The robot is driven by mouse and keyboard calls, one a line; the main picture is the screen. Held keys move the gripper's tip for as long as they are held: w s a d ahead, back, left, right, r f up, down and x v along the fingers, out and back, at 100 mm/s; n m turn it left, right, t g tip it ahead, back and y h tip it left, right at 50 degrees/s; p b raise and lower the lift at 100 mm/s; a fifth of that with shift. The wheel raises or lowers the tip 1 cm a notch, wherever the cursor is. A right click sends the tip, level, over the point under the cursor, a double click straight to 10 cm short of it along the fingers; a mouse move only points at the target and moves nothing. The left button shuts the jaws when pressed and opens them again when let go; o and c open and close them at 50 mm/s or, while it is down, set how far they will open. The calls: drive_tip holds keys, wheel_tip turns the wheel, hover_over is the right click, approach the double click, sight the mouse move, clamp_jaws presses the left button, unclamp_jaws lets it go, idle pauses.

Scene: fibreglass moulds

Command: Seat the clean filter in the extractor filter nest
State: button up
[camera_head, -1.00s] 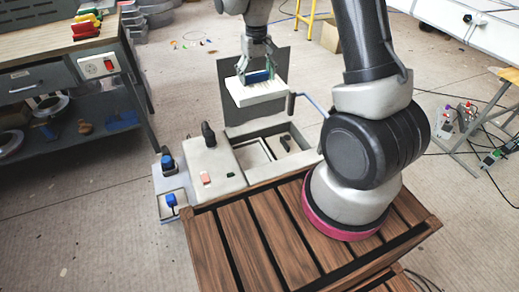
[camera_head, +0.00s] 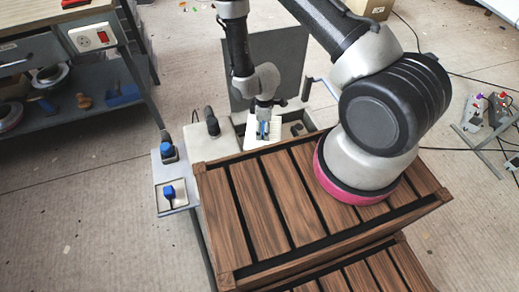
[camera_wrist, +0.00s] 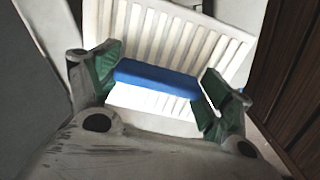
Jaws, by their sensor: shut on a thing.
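The clean filter is a white slatted panel with a blue grip bar. In the wrist view, my gripper (camera_wrist: 160,82) is shut on the blue bar, with green-padded fingers at both ends, and the white slats (camera_wrist: 185,30) lie beyond it. In the head view, my gripper (camera_head: 263,128) holds the filter (camera_head: 254,139) low over or in the opening of the pale extractor box. The raised grey lid (camera_head: 282,62) stands behind it. The filter nest is mostly hidden by the filter, my arm and the crate, so I cannot tell whether the filter touches it.
A slatted wooden crate (camera_head: 268,200) fills the front. A workbench (camera_head: 60,45) stands at left.

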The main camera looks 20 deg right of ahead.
drive_tip(key=shift+w+a+f+n, duration=0.2)
drive_tip(key=shift+f+n, duration=0.1)
drive_tip(key=shift+n, duration=0.25)
drive_tip(key=shift+w+a+f+n, duration=0.15)
drive_tip(key=shift+f+n, duration=0.15)
drive_tip(key=shift+n, duration=0.25)
drive_tip(key=shift+w+a+f+n, duration=0.15)
drive_tip(key=shift+w+n, duration=0.15)
drive_tip(key=shift+n, duration=0.25)
drive_tip(key=shift+w+f+n, duration=0.15)
drive_tip(key=shift+w+n, duration=0.1)
drive_tip(key=shift+n, duration=0.3)
wheel_tip(320, 180, down, 10)
drive_tip(key=shift+w+r, duration=0.1)
drive_tip(key=shift+w, duration=0.05)
drive_tip(key=o, duration=1.1)
drive_tip(key=shift+o, duration=0.2)
